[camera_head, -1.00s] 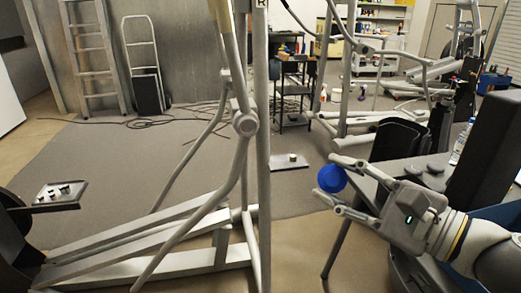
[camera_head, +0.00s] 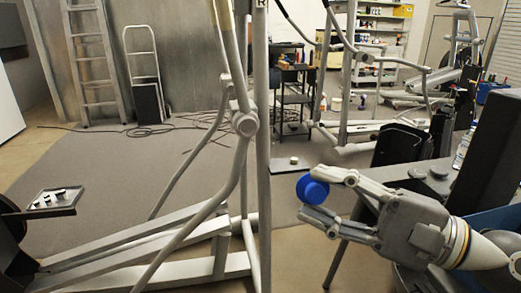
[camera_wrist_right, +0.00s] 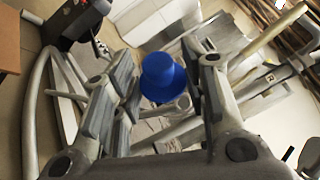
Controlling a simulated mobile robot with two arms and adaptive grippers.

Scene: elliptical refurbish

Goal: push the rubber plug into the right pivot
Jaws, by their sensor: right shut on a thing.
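The blue rubber plug (camera_head: 313,191) has a rounded body and a rim. It is held at the fingertips of my right gripper (camera_head: 324,197), which reaches in from the right. The right wrist view shows the plug (camera_wrist_right: 163,78) between the two fingers. The grey elliptical frame stands left of the gripper. Its round pivot joint (camera_head: 245,123), where the arm bars meet, is up and to the left of the plug, and the plug is apart from it. I cannot tell whether this joint is the right pivot. My left gripper is not in view.
A tall grey post (camera_head: 262,150) stands between the pivot joint and my right gripper. A dark table with a black box (camera_head: 492,150) is at the right. A small tray (camera_head: 66,210) with metal parts is at the left. Open carpet (camera_head: 120,175) lies behind the elliptical frame.

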